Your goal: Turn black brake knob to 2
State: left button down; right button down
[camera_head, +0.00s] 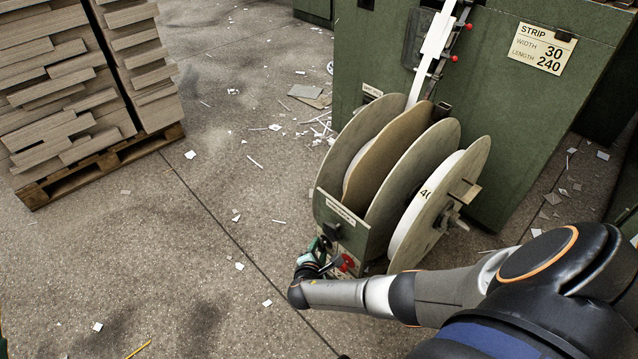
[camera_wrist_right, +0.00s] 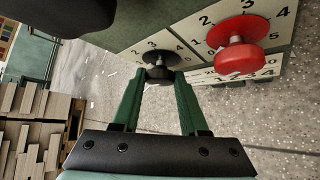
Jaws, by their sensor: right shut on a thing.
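In the right wrist view the black knob (camera_wrist_right: 159,72) stands out from a white dial plate (camera_wrist_right: 150,46) with printed numbers; 2, 3 and 4 can be read around it. My right gripper (camera_wrist_right: 162,78) has its green fingers on either side of this knob and is shut on it. I cannot make out the knob's pointer or which number it faces. In the head view my right gripper (camera_head: 318,256) is small, at the front of the reel stand, and the black knob there is hidden. My left gripper is not in view.
A red knob (camera_wrist_right: 240,50) with its own numbered dial sits close to the right of the black one; it also shows in the head view (camera_head: 347,262). Large reels (camera_head: 440,212) stand just above, before a green machine (camera_head: 500,110). A board pallet (camera_head: 100,152) stands left.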

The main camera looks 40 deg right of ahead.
dwell(0.3)
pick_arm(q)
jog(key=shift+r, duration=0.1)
pick_arm(e)
jog(key=shift+c, duration=2.2)
grip_release()
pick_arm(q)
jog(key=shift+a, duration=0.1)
